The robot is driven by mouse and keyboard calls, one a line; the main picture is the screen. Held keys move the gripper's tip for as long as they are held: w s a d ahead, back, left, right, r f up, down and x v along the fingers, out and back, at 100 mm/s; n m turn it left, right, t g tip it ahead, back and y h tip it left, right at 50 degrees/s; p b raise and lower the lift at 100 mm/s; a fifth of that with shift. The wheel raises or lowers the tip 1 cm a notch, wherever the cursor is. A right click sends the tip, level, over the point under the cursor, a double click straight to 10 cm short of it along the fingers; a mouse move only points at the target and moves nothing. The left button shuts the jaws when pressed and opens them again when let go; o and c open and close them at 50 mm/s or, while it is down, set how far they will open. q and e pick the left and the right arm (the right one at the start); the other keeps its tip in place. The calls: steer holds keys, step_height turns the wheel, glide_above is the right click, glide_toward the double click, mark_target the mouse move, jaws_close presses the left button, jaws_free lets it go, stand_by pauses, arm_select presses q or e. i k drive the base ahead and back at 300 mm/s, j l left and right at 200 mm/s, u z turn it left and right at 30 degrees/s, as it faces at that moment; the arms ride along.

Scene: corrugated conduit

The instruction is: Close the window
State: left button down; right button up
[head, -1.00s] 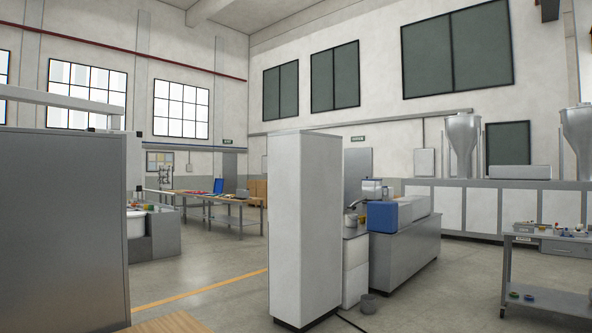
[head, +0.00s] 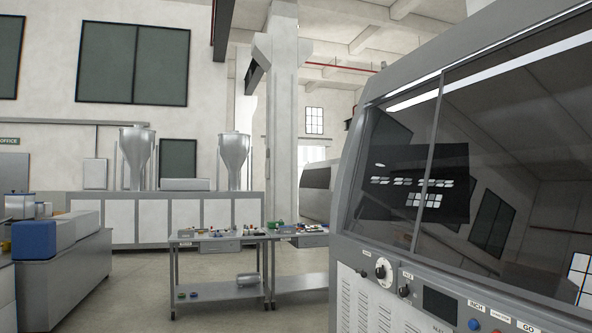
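A large grey machine fills the right side of the head view. Its front has a dark glass window (head: 455,165) in a metal frame, with a thin vertical edge between a narrow left pane (head: 393,180) and the wide right part. The glass reflects the hall. I cannot tell for sure whether the window is open or shut. Below it is a control panel (head: 440,297) with knobs, a small dark screen and coloured buttons. Neither of my grippers is in view.
Two metal workbenches (head: 222,238) with small parts stand left of the machine. A grey machine with a blue block (head: 34,240) stands at the far left. Steel hoppers (head: 137,158) and white cabinets line the back wall. Open floor (head: 140,290) lies between them.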

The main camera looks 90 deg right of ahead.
mark_target(506, 202)
steer(key=z, duration=3.8)
steer(key=i+j+z, duration=0.1)
steer(key=i+j, duration=0.1)
steer(key=i, duration=0.05)
